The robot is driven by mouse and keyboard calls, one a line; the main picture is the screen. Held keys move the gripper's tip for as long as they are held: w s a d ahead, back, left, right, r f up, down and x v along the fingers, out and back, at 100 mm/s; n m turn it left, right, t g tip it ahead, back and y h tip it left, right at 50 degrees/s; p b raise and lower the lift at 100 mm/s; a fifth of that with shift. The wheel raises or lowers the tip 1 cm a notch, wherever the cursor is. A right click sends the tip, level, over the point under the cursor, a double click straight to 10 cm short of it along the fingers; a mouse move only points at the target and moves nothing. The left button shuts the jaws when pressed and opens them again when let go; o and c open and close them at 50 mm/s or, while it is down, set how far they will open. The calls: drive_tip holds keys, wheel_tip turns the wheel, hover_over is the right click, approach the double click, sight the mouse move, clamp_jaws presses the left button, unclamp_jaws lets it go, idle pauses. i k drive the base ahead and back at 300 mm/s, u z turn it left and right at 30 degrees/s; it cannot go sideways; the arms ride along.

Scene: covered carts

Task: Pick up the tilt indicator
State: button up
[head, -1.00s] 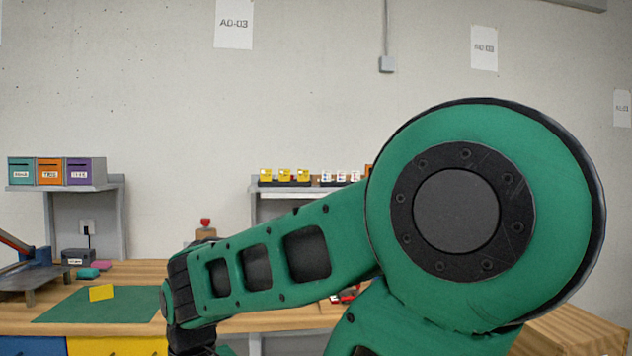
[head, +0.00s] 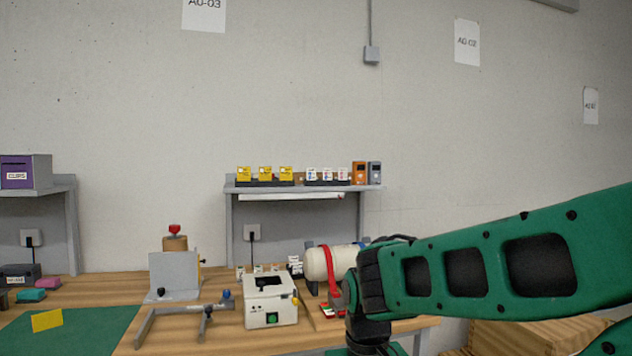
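I cannot tell for sure which item is the tilt indicator. Small yellow units (head: 265,173) stand in a row on the back shelf. White units with red and blue marks (head: 327,175) stand to their right on the same shelf, too small to read. My green arm reaches in from the right, and its dark joint hangs over the bench's right part. My gripper is not visible; the arm runs out of the frame at the bottom.
The wooden bench (head: 100,290) holds a white box machine (head: 270,301), a grey metal stand (head: 174,275), a white cylinder with a red strap (head: 328,262) and a green mat (head: 75,331) with a yellow card (head: 47,320). Orange and grey boxes (head: 366,173) end the shelf row.

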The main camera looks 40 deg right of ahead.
sight(265, 172)
drive_tip(key=z, duration=0.45)
drive_tip(key=i, duration=0.85)
